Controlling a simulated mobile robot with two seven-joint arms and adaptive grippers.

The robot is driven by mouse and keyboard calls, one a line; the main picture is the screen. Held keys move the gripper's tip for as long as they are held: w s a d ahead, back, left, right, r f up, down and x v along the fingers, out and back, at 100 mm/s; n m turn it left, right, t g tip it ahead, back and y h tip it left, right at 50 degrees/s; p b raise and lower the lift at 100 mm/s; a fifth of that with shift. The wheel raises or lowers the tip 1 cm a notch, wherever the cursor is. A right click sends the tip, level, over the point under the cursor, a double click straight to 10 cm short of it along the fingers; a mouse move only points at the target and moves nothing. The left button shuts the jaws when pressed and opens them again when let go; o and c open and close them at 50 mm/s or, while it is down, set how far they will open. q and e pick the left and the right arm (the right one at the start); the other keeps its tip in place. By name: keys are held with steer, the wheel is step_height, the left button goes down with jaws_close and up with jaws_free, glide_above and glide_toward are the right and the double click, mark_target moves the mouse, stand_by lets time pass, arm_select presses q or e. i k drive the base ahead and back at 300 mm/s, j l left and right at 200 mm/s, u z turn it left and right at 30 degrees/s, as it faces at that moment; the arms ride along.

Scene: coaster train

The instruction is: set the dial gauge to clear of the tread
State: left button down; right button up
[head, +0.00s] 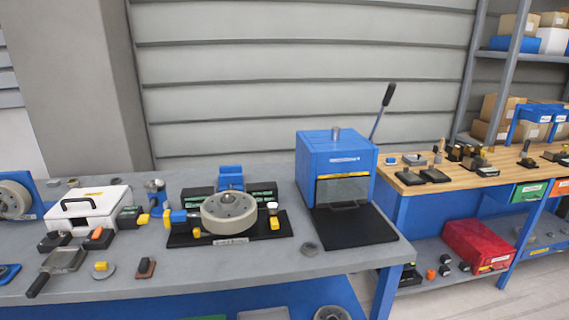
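A grey wheel (229,212) with a ring of dark holes lies flat on a black fixture plate (258,238) on the grey bench. A blue block (231,179) stands behind it. A blue and yellow part (176,217) sits at the wheel's left side and may be the dial gauge; its face is too small to read. I cannot tell whether it touches the tread. A yellow and white upright part (273,215) stands at the wheel's right side. Neither of my grippers is in view.
A blue press (336,160) with a raised lever stands right of the fixture. A white case (88,208) and several small tools crowd the bench's left part. A wooden bench (455,180) stands at right.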

mark_target(273, 215)
steer(key=i+l+u, duration=0.15)
steer(key=l+u, duration=0.2)
steer(key=l, duration=0.2)
steer(key=i+l+u, duration=0.1)
steer(key=l+u, duration=0.2)
steer(key=l, duration=0.25)
steer(key=l+u, duration=0.35)
steer(key=l, duration=0.25)
